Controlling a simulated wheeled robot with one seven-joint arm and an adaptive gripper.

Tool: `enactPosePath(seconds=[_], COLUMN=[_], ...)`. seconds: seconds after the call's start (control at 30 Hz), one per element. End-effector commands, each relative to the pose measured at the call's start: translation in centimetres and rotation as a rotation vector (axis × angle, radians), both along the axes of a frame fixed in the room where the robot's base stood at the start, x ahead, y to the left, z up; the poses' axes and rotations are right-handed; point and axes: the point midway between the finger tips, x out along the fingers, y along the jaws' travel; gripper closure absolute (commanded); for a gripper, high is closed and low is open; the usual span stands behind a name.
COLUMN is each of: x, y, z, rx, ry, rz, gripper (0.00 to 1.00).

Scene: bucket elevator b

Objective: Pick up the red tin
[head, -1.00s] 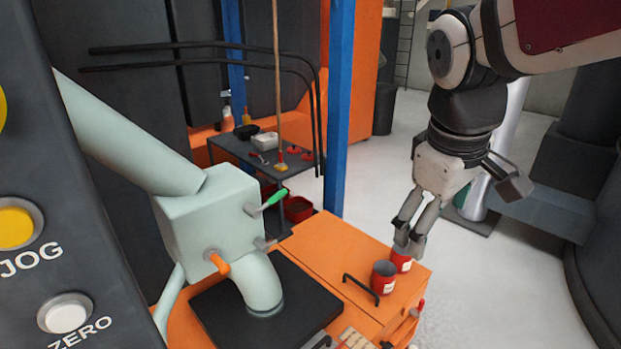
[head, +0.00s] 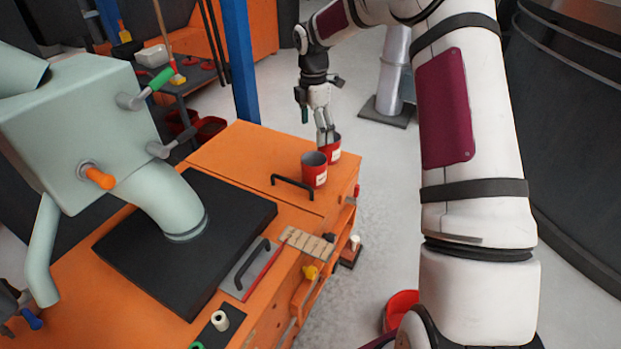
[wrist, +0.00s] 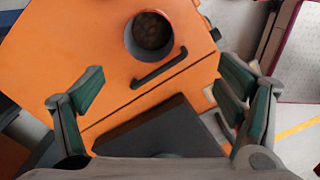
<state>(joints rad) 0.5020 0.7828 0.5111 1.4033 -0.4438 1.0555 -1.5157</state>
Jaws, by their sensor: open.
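In the wrist view my gripper (wrist: 163,88) is open and empty. One round red-rimmed tin (wrist: 152,36) with a dark inside shows above the space between the fingers; I cannot tell which tin it is.
The black handle (head: 292,187) lies on the cabinet top (head: 235,155). A black plate (head: 190,245) under a pale green machine (head: 85,120) covers the nearer part. A blue post (head: 240,60) stands behind. Grey floor is open to the right.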

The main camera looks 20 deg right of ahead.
Motion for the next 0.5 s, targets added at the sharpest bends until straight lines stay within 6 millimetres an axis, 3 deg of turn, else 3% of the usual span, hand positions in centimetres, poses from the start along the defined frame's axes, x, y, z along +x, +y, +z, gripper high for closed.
enactPosePath(seconds=[0.03,0.1,0.33,0.5], x=[0.6,1.1,1.4,1.4], y=[-0.5,-0.9,-1.3,-1.3], z=[-1.8,-3.1,-5.6,-8.9], rx=[0.014,0.024,0.033,0.033], ry=[0.004,0.007,0.012,0.012], rz=[0.018,0.045,0.070,0.070], gripper=[0.13,0.13,0.13,0.13])
